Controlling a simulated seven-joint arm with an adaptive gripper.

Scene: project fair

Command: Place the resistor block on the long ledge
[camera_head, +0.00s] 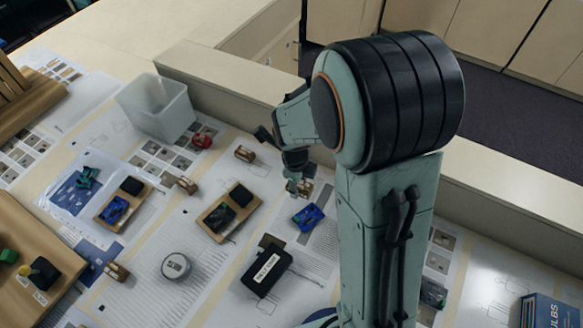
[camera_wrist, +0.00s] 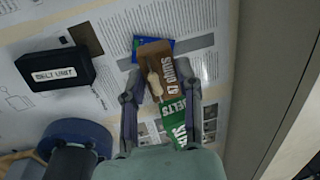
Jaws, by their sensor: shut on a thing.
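My gripper (camera_head: 297,182) is above the table beside my upright arm, shut on a small brown block (camera_head: 306,188) that I take to be the resistor block. In the wrist view, a tan bone-shaped piece of the resistor block (camera_wrist: 154,86) shows between the fingers. Part of the block is hard to tell from the brown and green lettered items behind it. The long ledge (camera_head: 497,170) is a pale raised strip along the table's back edge, partly hidden by my arm. It runs down the right of the wrist view (camera_wrist: 262,60). The block is apart from it.
A blue part (camera_head: 308,218) lies below my gripper, with a black box labelled "BELT UNIT" (camera_head: 267,271) nearby. A white bin (camera_head: 157,108) stands near the ledge at left. Similar small brown blocks (camera_head: 187,185) (camera_head: 244,154) lie on the sheets. The visible ledge top looks clear.

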